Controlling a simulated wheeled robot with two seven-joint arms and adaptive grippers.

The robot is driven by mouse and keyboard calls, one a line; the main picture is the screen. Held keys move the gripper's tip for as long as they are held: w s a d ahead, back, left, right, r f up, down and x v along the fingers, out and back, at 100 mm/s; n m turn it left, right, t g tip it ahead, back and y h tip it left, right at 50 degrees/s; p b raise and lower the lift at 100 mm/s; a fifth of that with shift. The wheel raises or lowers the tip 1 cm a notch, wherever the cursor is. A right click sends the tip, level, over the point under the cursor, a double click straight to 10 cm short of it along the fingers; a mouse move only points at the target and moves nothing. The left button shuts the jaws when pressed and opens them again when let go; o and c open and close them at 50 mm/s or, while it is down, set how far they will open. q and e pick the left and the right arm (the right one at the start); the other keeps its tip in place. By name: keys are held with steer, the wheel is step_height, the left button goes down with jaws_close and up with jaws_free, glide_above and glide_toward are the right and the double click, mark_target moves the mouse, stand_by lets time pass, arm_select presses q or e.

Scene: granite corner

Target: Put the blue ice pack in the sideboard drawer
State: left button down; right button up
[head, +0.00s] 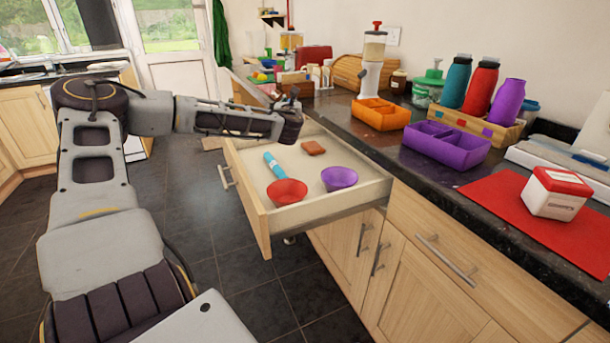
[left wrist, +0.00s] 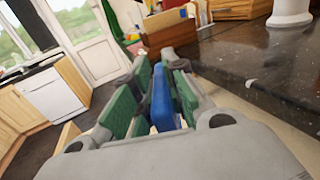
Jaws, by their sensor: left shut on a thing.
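The blue ice pack (left wrist: 161,101) stands on edge between the green finger pads of my left gripper (left wrist: 153,88) in the left wrist view. The gripper is shut on it. In the head view my left gripper (head: 289,106) is over the back end of the open sideboard drawer (head: 249,203), close to the counter edge. The ice pack is mostly hidden by the gripper there. The drawer holds a red bowl (head: 287,193), a purple bowl (head: 339,178), a light-blue cylinder (head: 272,165) and a brown-red block (head: 313,148). My right gripper is out of view.
The dark granite counter (head: 420,165) runs along the right. It carries an orange tray (head: 381,113), a purple divided tray (head: 447,147), a crate with several bottles (head: 490,128) and a red mat (head: 560,225) with a white box (head: 556,192). The drawer's middle has bare floor.

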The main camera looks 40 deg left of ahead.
arm_select(q)
steer(key=shift+w+d+r+b, duration=0.1)
steer(key=shift+w+d+b, duration=0.15)
steer(key=shift+w+b, duration=0.1)
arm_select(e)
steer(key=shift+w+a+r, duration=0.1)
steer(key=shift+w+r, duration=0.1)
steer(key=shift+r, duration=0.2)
